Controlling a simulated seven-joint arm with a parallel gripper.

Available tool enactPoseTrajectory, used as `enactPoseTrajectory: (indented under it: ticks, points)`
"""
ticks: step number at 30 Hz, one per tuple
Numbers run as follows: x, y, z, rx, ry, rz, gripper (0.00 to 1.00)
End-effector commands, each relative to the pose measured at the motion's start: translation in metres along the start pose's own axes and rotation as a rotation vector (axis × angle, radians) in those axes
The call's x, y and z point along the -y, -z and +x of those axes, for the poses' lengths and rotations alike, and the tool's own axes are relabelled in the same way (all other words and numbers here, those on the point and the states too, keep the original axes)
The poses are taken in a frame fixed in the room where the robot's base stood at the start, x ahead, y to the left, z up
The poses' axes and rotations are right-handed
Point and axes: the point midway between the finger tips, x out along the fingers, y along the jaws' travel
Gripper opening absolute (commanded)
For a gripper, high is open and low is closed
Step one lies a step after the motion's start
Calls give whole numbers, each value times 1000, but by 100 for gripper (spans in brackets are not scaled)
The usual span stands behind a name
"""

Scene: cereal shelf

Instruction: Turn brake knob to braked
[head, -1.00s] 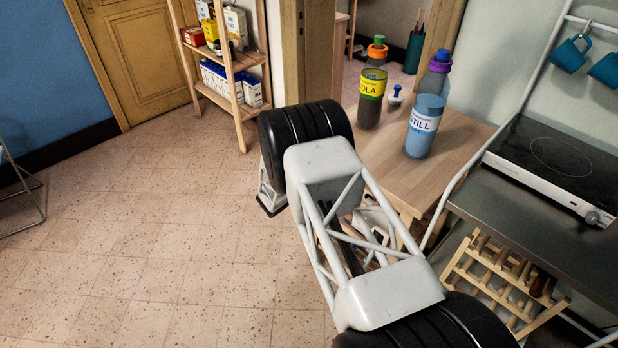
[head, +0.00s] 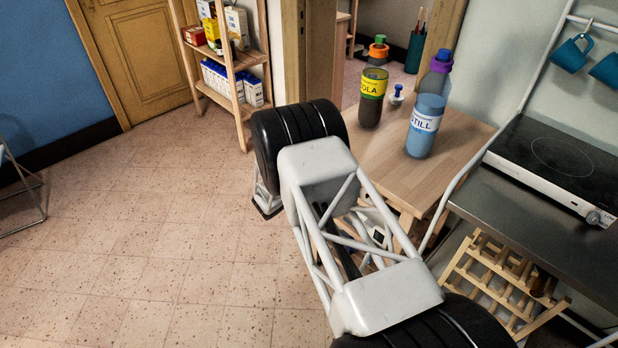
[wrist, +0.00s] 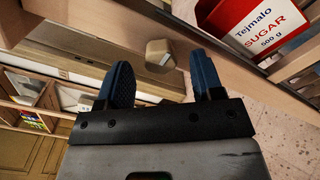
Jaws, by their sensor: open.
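A beige, blunt-cornered knob (wrist: 159,53), which looks like the brake knob, stands out from a pale rail in the wrist view. My gripper (wrist: 159,75) is open, with one dark blue finger on each side of the knob and visible space between. I cannot tell whether the knob lies within the fingers' depth or beyond their tips. No marks for the knob's braked position are readable. In the head view my arm's white lattice link hides the gripper, and I cannot make out the knob.
In the wrist view a red and white sugar packet (wrist: 263,28) stands on a wooden shelf close to the right finger.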

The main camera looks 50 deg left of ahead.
Motion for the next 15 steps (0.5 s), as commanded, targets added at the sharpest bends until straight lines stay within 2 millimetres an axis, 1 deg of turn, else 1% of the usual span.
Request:
enactPoseTrajectory:
  ticks: [1, 9, 15]
  points:
    - [0, 0, -7, -1, -1, 0, 61]
    - [0, 0, -41, 0, 0, -1, 61]
    - [0, 0, -55, 0, 1, 0, 61]
